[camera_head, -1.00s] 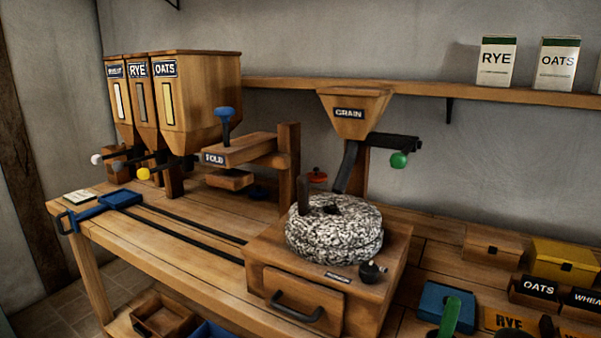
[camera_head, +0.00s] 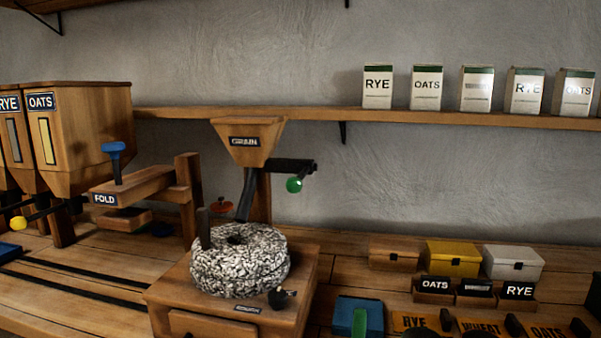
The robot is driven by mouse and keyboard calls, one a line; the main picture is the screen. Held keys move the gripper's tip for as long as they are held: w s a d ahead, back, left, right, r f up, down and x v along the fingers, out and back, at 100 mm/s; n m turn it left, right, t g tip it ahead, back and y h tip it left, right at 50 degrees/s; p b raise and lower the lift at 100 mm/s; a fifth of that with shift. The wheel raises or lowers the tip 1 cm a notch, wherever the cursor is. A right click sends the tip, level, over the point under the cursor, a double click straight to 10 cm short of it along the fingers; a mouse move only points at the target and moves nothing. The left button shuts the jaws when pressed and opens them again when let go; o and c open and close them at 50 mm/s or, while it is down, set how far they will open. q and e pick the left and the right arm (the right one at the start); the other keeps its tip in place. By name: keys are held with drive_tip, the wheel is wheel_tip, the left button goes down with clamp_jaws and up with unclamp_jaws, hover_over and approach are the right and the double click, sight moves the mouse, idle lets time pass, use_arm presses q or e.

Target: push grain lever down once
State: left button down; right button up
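The grain hopper (camera_head: 247,140) is a wooden funnel labelled GRAIN, standing behind the millstone (camera_head: 239,262). The grain lever (camera_head: 290,166) is a dark bar that sticks out to the right from beside the hopper, with a green ball knob (camera_head: 294,185) hanging near its end. A dark chute runs from the hopper down toward the speckled stone. Neither of my grippers shows in the head view.
Wooden bins (camera_head: 85,135) and the FOLD press (camera_head: 140,187) stand at the left. A shelf (camera_head: 340,116) carries several labelled packets. Small boxes, including a yellow one (camera_head: 452,258), sit at the right. The bench between the lever and these boxes looks clear.

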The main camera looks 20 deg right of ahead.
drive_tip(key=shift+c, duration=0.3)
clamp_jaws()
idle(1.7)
